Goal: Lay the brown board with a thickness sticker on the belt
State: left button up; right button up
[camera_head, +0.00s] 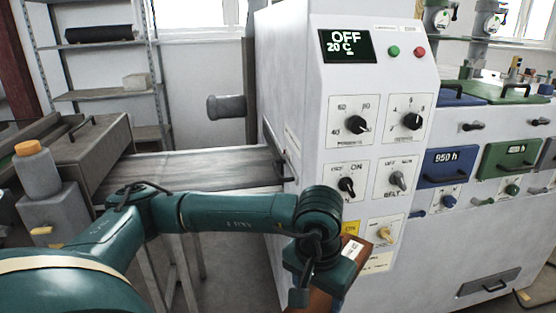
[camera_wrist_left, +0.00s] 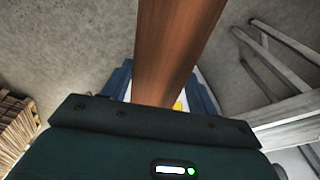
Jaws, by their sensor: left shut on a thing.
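The brown board (camera_head: 320,301) is in my left gripper (camera_head: 330,268), in front of the white machine's control panel. A small white sticker (camera_head: 352,249) with dark marks shows on the board near my gripper; its text is too small to read. In the left wrist view the board (camera_wrist_left: 178,45) runs up from between the blue fingers (camera_wrist_left: 163,92), which are shut on it. My arm and gripper hide part of the board. The grey belt (camera_head: 200,168) runs into the machine's left side, and the board is apart from it. My right gripper is not in view.
The white machine (camera_head: 285,90) carries knobs and a display (camera_head: 346,46) reading OFF and 20 C. A grey cylinder (camera_head: 227,107) juts out above the belt. A grey bottle with an orange cap (camera_head: 37,172) stands at left. Coloured drawers (camera_head: 447,165) are at right.

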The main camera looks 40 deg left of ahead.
aim_at(217, 168)
jog(key=j+u, duration=0.1)
jog(key=j, duration=0.35)
jog(key=i+j+u, duration=0.15)
jog(key=j, duration=0.25)
jog(key=i+j, duration=0.15)
jog(key=j, duration=0.2)
jog(key=i+j+z, duration=0.1)
jog(key=j, duration=0.25)
jog(key=i+j, duration=0.35)
jog(key=j, duration=0.35)
jog(key=i+j+z, duration=0.1)
jog(key=j, duration=0.25)
jog(key=i+j, duration=0.2)
jog(key=j, duration=0.2)
jog(key=l+z, duration=0.05)
